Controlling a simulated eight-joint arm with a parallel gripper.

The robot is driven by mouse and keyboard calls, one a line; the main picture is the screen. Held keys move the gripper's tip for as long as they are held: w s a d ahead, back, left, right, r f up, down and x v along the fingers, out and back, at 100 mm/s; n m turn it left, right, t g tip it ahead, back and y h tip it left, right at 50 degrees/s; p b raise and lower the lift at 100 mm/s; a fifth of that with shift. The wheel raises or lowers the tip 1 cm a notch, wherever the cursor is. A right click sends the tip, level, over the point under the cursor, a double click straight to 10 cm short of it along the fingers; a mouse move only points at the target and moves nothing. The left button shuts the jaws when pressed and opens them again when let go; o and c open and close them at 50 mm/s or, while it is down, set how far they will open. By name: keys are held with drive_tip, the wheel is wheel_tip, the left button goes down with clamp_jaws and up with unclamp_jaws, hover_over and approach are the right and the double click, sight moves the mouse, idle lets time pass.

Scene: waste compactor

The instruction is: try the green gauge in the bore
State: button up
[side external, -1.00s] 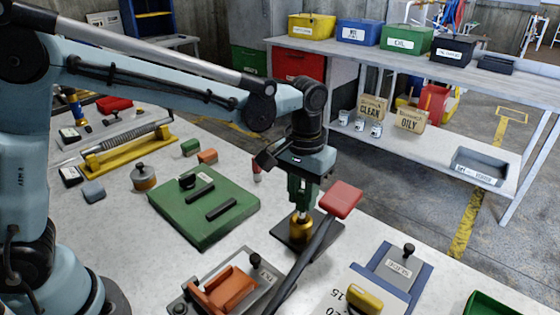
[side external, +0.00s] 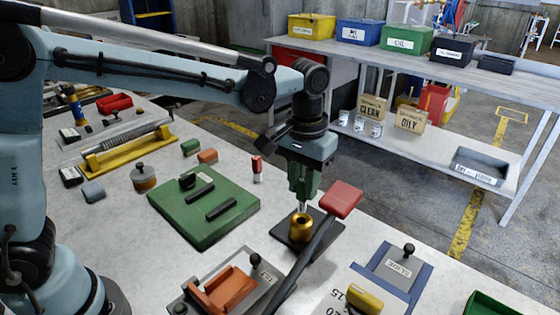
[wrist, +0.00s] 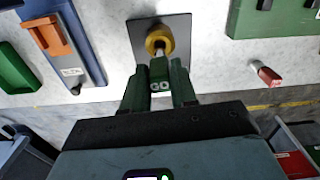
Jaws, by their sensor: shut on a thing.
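My gripper (side external: 303,190) is shut on the green gauge and holds it upright over the brass bore. In the wrist view the green gauge (wrist: 159,70) sits between the two fingers, marked "GO". Its thin silver pin (side external: 303,207) points down at the brass bore (side external: 302,230). The bore stands on a dark square plate (side external: 327,230) and also shows in the wrist view (wrist: 166,36). The pin's lower end is at the bore's mouth; I cannot tell whether the tip is inside.
A red gauge (side external: 257,168) stands on the bench behind. A red-ended lever (side external: 341,198) runs close on the right of the bore. A green plate (side external: 195,222) with black bars lies to the left. An orange-topped fixture (side external: 224,290) is in front.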

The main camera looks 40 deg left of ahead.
drive_tip(key=shift+r, duration=1.05)
